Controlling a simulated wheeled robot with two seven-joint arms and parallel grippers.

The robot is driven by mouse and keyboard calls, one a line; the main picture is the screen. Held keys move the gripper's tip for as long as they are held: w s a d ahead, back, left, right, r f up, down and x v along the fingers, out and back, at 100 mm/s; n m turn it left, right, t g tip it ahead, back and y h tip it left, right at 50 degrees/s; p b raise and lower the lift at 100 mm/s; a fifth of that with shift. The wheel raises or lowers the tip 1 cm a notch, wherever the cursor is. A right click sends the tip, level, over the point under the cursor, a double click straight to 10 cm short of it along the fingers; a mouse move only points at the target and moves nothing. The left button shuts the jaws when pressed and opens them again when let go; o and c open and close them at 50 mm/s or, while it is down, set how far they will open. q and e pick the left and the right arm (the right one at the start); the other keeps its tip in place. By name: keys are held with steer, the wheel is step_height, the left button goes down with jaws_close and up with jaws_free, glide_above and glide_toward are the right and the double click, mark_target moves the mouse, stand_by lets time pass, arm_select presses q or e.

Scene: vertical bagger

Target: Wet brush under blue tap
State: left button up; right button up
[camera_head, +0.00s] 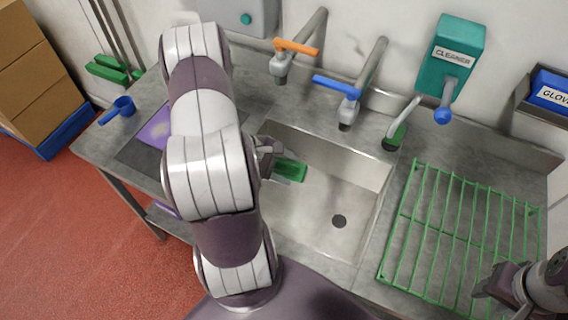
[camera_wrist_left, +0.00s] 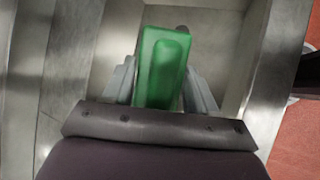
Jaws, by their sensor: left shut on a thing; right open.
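My left gripper (camera_head: 280,164) is shut on a green brush (camera_head: 291,170), a block-shaped thing held over the left part of the sink basin (camera_head: 312,214). In the left wrist view the green brush (camera_wrist_left: 163,68) sits between the two fingers of my left gripper (camera_wrist_left: 160,88). Its bristles cannot be made out. The tap with the blue handle (camera_head: 337,86) stands behind the basin, up and to the right of the brush, and apart from it. No water stream shows. My right gripper (camera_head: 489,287) is open and empty at the lower right, by the green rack.
A tap with an orange handle (camera_head: 297,47) stands left of the blue one. A green wire rack (camera_head: 455,235) covers the right counter. A blue scoop (camera_head: 120,108) lies at far left.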

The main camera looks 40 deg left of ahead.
arm_select(q)
steer(key=shift+w+f, duration=0.15)
steer(key=shift+w, duration=0.3)
steer(key=w+d+f+b, duration=0.1)
steer(key=w, duration=0.5)
steer(key=w+d+f+b, duration=0.1)
steer(key=w, duration=0.5)
steer(key=shift+w+d+f+b, duration=0.25)
steer(key=shift+w+d+b, duration=0.1)
steer(key=shift+w, duration=0.05)
